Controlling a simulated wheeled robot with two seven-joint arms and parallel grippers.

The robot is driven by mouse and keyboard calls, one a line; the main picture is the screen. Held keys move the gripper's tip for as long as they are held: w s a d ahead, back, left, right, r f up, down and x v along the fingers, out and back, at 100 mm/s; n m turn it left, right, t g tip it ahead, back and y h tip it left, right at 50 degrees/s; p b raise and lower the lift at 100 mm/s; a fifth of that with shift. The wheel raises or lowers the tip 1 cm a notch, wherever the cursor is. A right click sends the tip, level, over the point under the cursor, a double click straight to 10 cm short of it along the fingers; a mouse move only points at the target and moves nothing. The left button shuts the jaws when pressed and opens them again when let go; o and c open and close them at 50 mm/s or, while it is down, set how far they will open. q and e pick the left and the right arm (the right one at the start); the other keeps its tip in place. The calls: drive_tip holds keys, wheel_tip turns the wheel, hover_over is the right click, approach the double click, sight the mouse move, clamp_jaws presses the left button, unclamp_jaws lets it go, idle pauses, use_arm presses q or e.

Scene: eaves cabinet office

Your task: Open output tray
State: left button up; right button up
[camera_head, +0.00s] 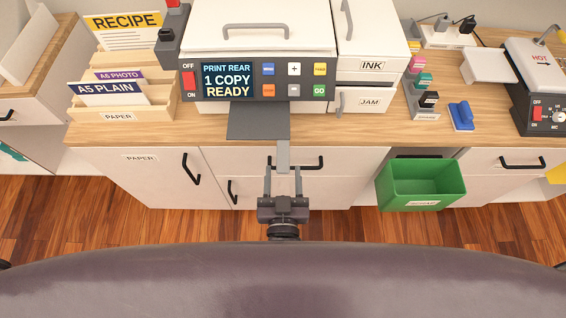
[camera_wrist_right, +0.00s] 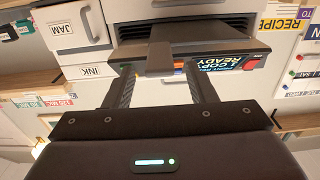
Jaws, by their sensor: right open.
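The printer (camera_head: 262,60) stands on the wooden counter, and its screen reads PRINT REAR, 1 COPY, READY. Its dark grey output tray (camera_head: 257,122) sticks out from under the control panel, over the counter's front edge. A lighter grey pull tab (camera_head: 283,153) extends from the tray's front. My right gripper (camera_head: 283,170) is open in front of the tray, with its fingers on either side of the tab's end. In the right wrist view the tab (camera_wrist_right: 160,58) shows between the two separated fingers, with no clear contact. My left gripper is not in view.
A green bin (camera_head: 422,180) hangs at the cabinet front on the right. Black handles (camera_head: 190,168) stick out from the cabinet fronts below the counter. A wooden paper holder (camera_head: 120,110) stands left of the printer, and a blue stamp (camera_head: 462,115) lies to the right.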

drive_tip(key=shift+s, duration=1.85)
drive_tip(key=s+d+f+n+g, duration=0.1)
drive_tip(key=d+f+g, duration=0.2)
drive_tip(key=f, duration=0.6)
drive_tip(key=s+d+f+n+g+y, duration=0.1)
drive_tip(key=s+d+f+g, duration=0.1)
drive_tip(key=f, duration=0.7)
drive_tip(key=s+d+f+n+g, duration=0.1)
drive_tip(key=d+f+n+g, duration=0.15)
drive_tip(key=f, duration=0.65)
drive_tip(key=s+d+f+m+g+h, duration=0.1)
drive_tip(key=s+d+f+m+g, duration=0.1)
drive_tip(key=s+d+f+g, duration=0.7)
drive_tip(key=s+d+f, duration=0.6)
drive_tip(key=s+f, duration=0.1)
drive_tip(key=s, duration=0.2)
drive_tip(key=shift+s+d+f, duration=0.3)
drive_tip(key=shift+s+f, duration=0.05)
drive_tip(key=shift+f, duration=0.05)
drive_tip(key=shift+g, duration=0.25)
